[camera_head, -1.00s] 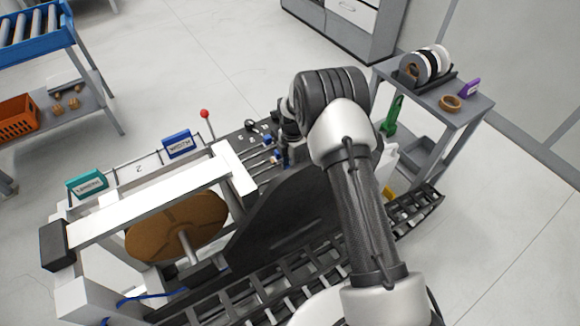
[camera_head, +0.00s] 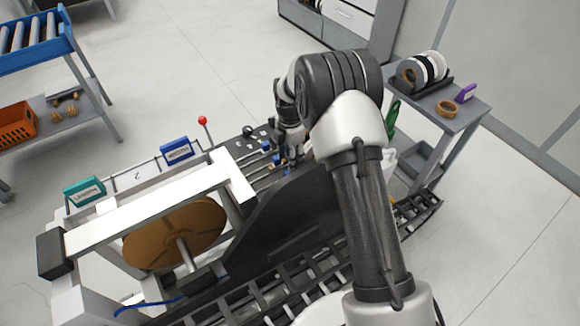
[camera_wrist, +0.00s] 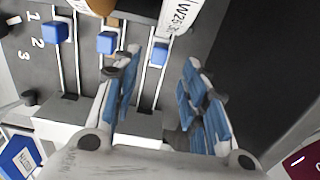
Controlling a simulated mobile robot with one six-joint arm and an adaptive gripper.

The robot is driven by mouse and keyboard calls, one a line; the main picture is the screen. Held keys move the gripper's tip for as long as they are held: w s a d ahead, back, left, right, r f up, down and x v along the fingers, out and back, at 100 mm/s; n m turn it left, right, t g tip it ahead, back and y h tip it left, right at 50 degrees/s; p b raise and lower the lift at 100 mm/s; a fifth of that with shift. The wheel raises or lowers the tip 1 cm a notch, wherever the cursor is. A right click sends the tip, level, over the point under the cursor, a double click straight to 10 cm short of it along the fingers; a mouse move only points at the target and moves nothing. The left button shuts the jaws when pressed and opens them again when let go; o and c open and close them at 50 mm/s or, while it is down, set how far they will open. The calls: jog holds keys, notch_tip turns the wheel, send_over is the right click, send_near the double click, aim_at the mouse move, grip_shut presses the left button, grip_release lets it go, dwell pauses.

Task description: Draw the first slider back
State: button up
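Three blue slider knobs on metal rods show in the wrist view: a left one (camera_wrist: 54,32), a middle one (camera_wrist: 106,43) and a right one (camera_wrist: 159,53). I cannot tell for sure which is the first slider. My gripper (camera_wrist: 160,62) is open, its blue-padded fingers apart, with the right knob showing between and just beyond the fingertips. I cannot tell whether a finger touches it. In the head view my gripper (camera_head: 292,158) is low over the slider panel, and a blue knob (camera_head: 265,146) shows to its left; the others are partly hidden.
A label strip marked W25 (camera_wrist: 178,15) lies past the right knob. The numbers 1, 2, 3 run along the panel's left. A red-ball lever (camera_head: 203,121) stands left of the panel. A dark plate (camera_head: 285,210) rises on the near side. A grey cart (camera_head: 470,110) holds tape rolls.

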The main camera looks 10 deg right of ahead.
jog(key=shift+r, duration=1.9)
